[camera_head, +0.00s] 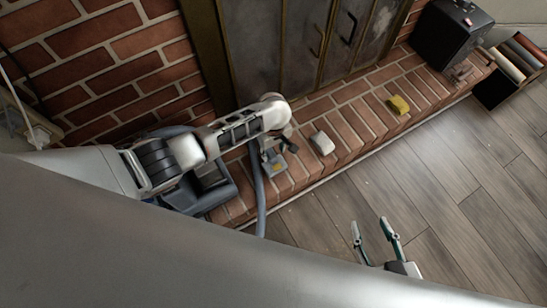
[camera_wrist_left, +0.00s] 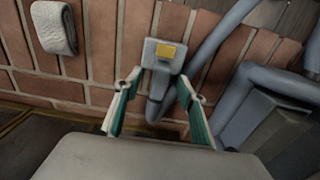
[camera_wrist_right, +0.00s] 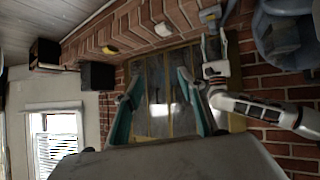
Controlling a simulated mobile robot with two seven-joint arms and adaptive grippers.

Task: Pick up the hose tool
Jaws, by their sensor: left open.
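The hose tool (camera_head: 272,165) is a grey piece with a yellow patch, lying on the brick hearth at the end of a grey hose (camera_head: 259,195). In the left wrist view the hose tool (camera_wrist_left: 163,54) shows just beyond and between the fingertips, with its narrower neck running down between the fingers. My left gripper (camera_head: 281,147) is open above it, and its fingers (camera_wrist_left: 162,90) stand apart on either side. Contact cannot be told. My right gripper (camera_head: 373,232) is open and empty over the wood floor; its open fingers also show in the right wrist view (camera_wrist_right: 155,88).
A grey vacuum body (camera_head: 212,190) sits beside the hose on the left. A white folded cloth (camera_head: 322,143) and a yellow sponge (camera_head: 398,104) lie further along the hearth. A black box (camera_head: 452,35) stands at its far end. The wood floor (camera_head: 440,150) is clear.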

